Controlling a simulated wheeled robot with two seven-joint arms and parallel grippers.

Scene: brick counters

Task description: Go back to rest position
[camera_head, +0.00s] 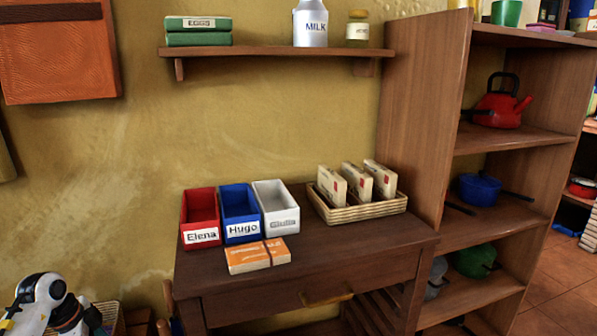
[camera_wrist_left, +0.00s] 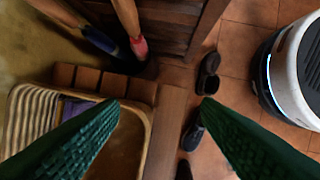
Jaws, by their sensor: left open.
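My left arm shows at the lower left of the head view, low beside the table, with its gripper out of that frame. In the left wrist view my left gripper (camera_wrist_left: 160,106) is open, its two green fingers apart with nothing between them. It points down over the floor, above the edge of a basket (camera_wrist_left: 148,118) and some brickwork. My right gripper is not in view.
A wooden table (camera_head: 340,262) holds red (camera_head: 200,212), blue (camera_head: 238,206) and white (camera_head: 277,200) bins, an orange packet (camera_head: 257,256) and a wicker tray (camera_head: 365,211). A wooden shelf unit (camera_head: 420,110) stands right. Shoes (camera_wrist_left: 208,73) lie on the floor.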

